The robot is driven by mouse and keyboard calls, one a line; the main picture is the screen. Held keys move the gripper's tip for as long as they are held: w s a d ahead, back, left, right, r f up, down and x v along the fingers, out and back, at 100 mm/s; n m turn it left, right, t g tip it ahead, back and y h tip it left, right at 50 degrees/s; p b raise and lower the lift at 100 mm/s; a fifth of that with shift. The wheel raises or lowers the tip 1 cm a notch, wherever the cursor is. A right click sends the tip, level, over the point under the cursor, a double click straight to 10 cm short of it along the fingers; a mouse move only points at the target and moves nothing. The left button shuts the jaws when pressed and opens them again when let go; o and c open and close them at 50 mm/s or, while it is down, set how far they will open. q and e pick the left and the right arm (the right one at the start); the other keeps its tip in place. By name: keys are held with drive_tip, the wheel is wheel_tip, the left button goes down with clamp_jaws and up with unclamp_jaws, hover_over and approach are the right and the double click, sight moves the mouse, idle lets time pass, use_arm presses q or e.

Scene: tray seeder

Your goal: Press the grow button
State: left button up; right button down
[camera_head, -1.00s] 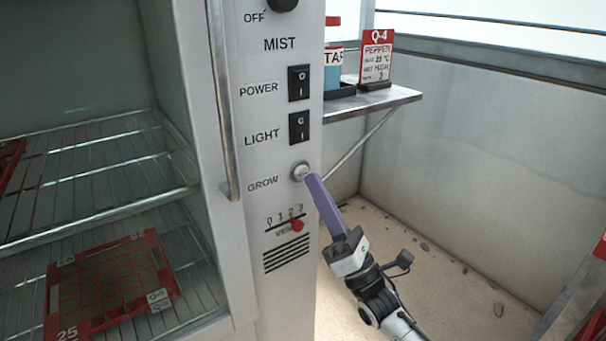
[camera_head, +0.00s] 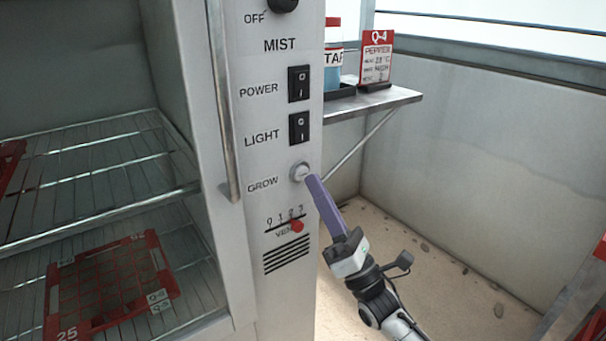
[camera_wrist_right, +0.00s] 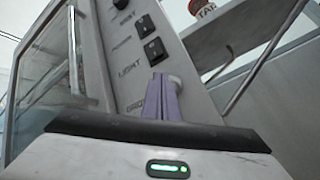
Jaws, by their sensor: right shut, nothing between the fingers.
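The grow button (camera_head: 300,171) is a round, light grey button on the cabinet's front panel, right of the word GROW. My right gripper (camera_head: 312,180) has purple fingers, shut with nothing between them. Its tips are at the lower right edge of the button in the head view; I cannot tell whether they touch it. In the right wrist view the purple fingers (camera_wrist_right: 161,92) point up at the panel, and the round button (camera_wrist_right: 177,82) is partly hidden behind their tips. My left gripper is not in view.
Black POWER (camera_head: 299,84) and LIGHT (camera_head: 299,128) switches sit above the button, and a red vent slider (camera_head: 296,226) below. A vertical handle (camera_head: 222,110) stands left. A metal shelf (camera_head: 400,97) juts out at right. A red tray (camera_head: 52,300) lies on the lower rack.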

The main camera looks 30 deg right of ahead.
drive_tip(key=shift+w, duration=0.1)
idle(0.7)
drive_tip(key=shift+w, duration=0.35)
drive_tip(key=shift+w+a+b, duration=0.1)
drive_tip(key=shift+w+b, duration=0.25)
drive_tip(key=shift+w, duration=0.1)
idle(0.7)
drive_tip(key=shift+s, duration=0.15)
drive_tip(key=shift+s+p, duration=0.5)
drive_tip(key=shift+s, duration=0.25)
